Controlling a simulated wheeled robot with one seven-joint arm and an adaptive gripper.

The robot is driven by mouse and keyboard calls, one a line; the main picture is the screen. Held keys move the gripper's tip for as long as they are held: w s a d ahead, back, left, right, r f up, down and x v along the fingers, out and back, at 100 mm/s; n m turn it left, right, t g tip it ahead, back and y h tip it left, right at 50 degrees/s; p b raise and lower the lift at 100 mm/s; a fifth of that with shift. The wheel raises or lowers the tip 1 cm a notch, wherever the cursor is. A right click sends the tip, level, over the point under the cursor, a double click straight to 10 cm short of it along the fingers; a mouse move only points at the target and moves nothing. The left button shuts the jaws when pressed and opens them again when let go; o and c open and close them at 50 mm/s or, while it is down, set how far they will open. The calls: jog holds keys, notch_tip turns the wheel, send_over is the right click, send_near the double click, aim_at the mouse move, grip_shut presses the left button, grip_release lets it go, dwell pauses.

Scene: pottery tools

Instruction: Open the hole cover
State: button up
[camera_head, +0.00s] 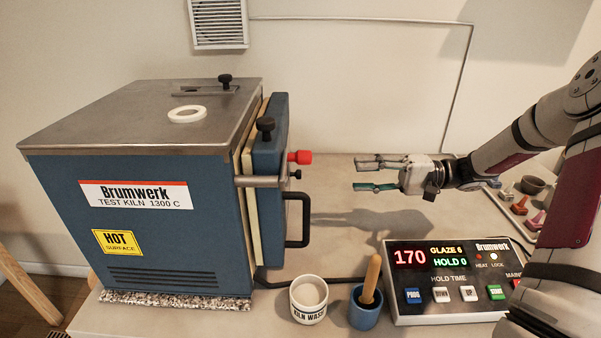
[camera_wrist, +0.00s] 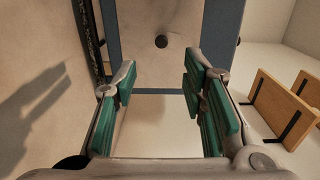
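The blue kiln (camera_head: 60,215) stands at the left with a grey metal top. On that top lies a flat slotted plate (camera_head: 190,90) with a black knob (camera_head: 225,80). A white ring (camera_head: 187,114) lies in front of it. I cannot tell which of these is the hole cover. My gripper (camera_head: 358,174) is open and empty, right of the red knob and apart from it, pointing left. Its green-padded fingers (camera_wrist: 162,85) show in the wrist view with nothing between them.
A white cup (camera_head: 309,300), a blue pot (camera_head: 366,308) with a wooden handle, and a control box (camera_head: 450,280) stand in front. The table below my gripper is clear.

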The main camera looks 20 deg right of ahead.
jog(key=x, duration=1.3)
jog(key=shift+w+p, duration=0.35)
jog(key=shift+w, duration=0.05)
jog(key=shift+a+r, duration=0.1)
grip_shut()
